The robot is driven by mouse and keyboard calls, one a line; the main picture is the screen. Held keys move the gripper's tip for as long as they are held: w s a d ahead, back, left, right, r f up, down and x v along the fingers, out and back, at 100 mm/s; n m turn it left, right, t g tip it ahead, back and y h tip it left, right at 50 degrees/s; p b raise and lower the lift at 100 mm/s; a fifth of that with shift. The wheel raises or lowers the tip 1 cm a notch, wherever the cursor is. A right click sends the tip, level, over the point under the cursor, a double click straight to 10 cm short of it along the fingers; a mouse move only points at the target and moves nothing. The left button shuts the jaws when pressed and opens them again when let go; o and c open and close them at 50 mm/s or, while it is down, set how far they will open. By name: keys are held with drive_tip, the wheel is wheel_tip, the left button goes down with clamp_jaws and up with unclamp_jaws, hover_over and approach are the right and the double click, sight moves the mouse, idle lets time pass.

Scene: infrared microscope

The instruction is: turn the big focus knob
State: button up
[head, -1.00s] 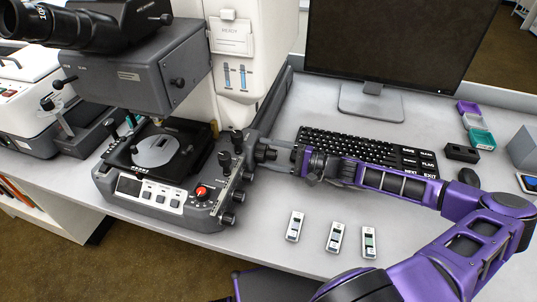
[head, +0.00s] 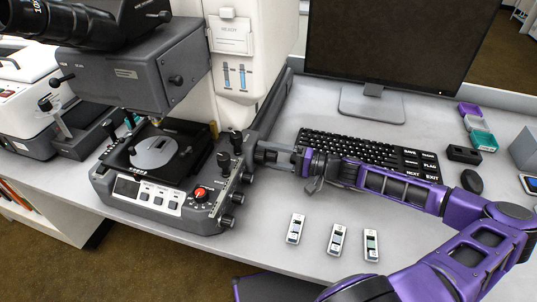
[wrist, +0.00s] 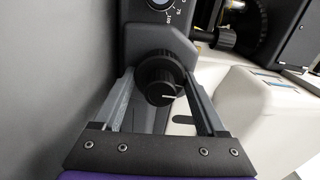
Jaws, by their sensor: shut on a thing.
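The big focus knob is a black ribbed knob with a white index line, centred between my gripper's fingers in the wrist view (wrist: 160,82). In the head view the knob (head: 262,153) is on the right side of the grey microscope (head: 170,75), partly hidden by the fingers. My gripper (head: 277,156) reaches it from the right and is shut on it, one grey finger on each side. The fingers also show in the wrist view (wrist: 160,90). The exact contact with the rim is hard to see.
Several smaller knobs (head: 237,198) line the microscope base near the big one. A keyboard (head: 350,150) lies behind my forearm, with a monitor (head: 385,45) beyond. Small slide-like pieces (head: 296,228) lie on the bench in front. The bench between them and the microscope is clear.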

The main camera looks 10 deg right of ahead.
drive_tip(key=o, duration=1.3)
drive_tip(key=v, duration=1.7)
drive_tip(key=shift+s+d+p, duration=0.1)
drive_tip(key=shift+d+p, duration=0.15)
drive_tip(key=shift+p, duration=0.15)
